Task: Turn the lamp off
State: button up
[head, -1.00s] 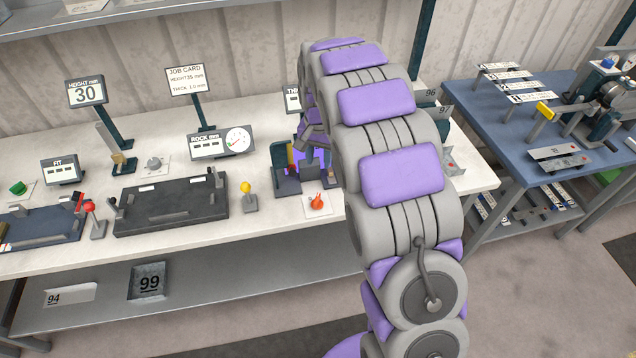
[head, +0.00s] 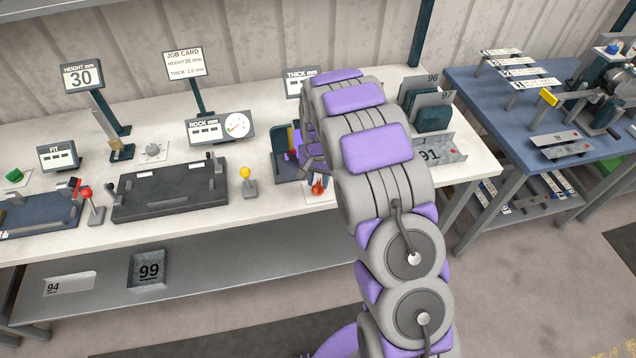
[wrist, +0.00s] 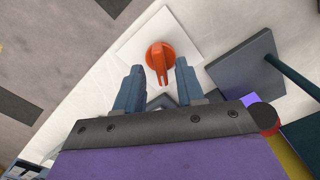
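An orange-red rotary knob (head: 318,187) sits on a small white plate at the front of the bench. In the wrist view the knob (wrist: 160,52) lies just beyond my fingertips, its pointer reaching back between them. My gripper (wrist: 158,68) is open, with a finger on each side of the pointer and a gap to both; whether it touches the knob is unclear. In the head view my gripper (head: 316,172) is over the knob and partly hidden by my arm. A violet glow (head: 297,142) shows in the dark fixture behind the knob and seems to be the lamp.
A yellow-topped lever (head: 246,178) stands left of the knob, beside a dark plate fixture (head: 170,190). A gauge panel (head: 222,127) and a thickness display (head: 301,82) stand behind.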

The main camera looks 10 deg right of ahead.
jog(key=shift+a+f, duration=0.15)
jog(key=shift+f, duration=0.7)
grip_shut()
